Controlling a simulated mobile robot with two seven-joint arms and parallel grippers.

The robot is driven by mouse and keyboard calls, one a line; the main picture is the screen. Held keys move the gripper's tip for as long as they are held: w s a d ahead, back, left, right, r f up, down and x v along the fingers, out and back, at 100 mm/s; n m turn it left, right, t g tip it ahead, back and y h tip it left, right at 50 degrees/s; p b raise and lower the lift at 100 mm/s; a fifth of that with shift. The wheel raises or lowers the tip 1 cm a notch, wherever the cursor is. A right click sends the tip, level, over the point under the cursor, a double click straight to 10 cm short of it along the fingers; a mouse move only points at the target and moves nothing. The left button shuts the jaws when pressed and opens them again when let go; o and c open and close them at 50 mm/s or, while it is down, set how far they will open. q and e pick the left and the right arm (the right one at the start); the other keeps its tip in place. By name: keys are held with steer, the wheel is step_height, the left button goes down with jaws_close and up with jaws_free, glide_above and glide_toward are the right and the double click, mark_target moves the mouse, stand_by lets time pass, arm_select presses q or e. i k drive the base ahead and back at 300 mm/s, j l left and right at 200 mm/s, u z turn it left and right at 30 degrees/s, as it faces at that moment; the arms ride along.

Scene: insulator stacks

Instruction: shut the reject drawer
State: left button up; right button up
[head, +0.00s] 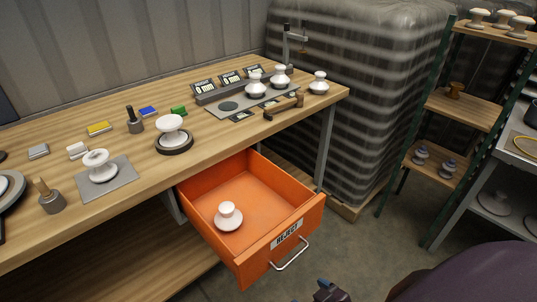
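The orange reject drawer (262,190) is pulled well out from under the wooden bench and stands open. Its front carries a REJECT label and a metal bar handle (291,256). One white insulator (228,216) stands upright inside, towards the drawer's left side. A dark part of my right gripper (328,291) shows at the bottom edge, below and in front of the handle and apart from it in the picture. Most of it is cut off, so I cannot tell whether it is open. My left gripper is out of view.
The bench (60,240) holds white insulators, tools, coloured blocks and several small displays (230,80). A bench leg (325,150) stands beside the drawer's right side. A wrapped pallet stack (355,100) and a green-framed shelf (465,108) stand at the right. Floor (365,235) is clear right of the drawer.

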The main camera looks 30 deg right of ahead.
mark_target(279, 213)
steer(key=z, duration=1.05)
